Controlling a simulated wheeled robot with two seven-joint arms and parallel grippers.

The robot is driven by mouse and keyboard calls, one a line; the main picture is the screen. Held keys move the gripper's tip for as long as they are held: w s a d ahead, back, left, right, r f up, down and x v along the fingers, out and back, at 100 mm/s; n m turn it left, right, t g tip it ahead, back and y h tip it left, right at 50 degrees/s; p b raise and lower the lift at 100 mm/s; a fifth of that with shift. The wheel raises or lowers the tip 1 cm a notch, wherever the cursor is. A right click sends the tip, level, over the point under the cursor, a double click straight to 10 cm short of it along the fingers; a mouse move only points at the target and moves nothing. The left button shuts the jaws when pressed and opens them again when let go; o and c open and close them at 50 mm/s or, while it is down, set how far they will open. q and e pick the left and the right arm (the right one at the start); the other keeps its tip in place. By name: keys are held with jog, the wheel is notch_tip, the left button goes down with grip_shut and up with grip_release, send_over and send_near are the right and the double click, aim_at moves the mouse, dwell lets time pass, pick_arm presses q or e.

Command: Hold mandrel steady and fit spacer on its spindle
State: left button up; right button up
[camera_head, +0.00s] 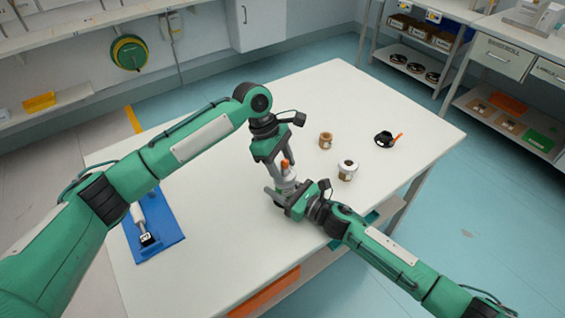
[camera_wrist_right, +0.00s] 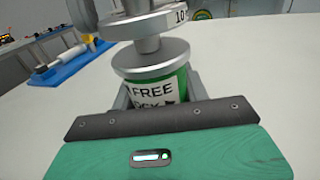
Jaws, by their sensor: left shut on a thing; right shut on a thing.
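The mandrel (camera_wrist_right: 152,82) stands upright on the table, with a green body, printed label and grey metal flange. My right gripper (camera_head: 284,194) is shut on its body low at the table's near side. Above the flange, past a narrow neck, sits a grey disc piece (camera_wrist_right: 140,26) with a "10" label. I cannot tell whether this is the spacer or part of the mandrel. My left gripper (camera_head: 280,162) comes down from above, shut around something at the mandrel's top. An orange tip (camera_head: 285,163) shows between its fingers. The contact there is mostly hidden.
A blue tray (camera_head: 170,222) with a white-handled tool (camera_head: 142,222) lies at the table's left. A brown roll (camera_head: 326,140), a white-topped roll (camera_head: 347,171) and a black item with an orange handle (camera_head: 384,139) stand to the right. The far middle of the white table (camera_head: 340,95) is clear.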

pick_arm(q)
jog(key=shift+f, duration=0.75)
jog(key=o, duration=1.1)
jog(key=shift+o, duration=0.2)
jog(key=v, duration=1.2)
pick_arm(e)
jog(key=o, duration=1.2)
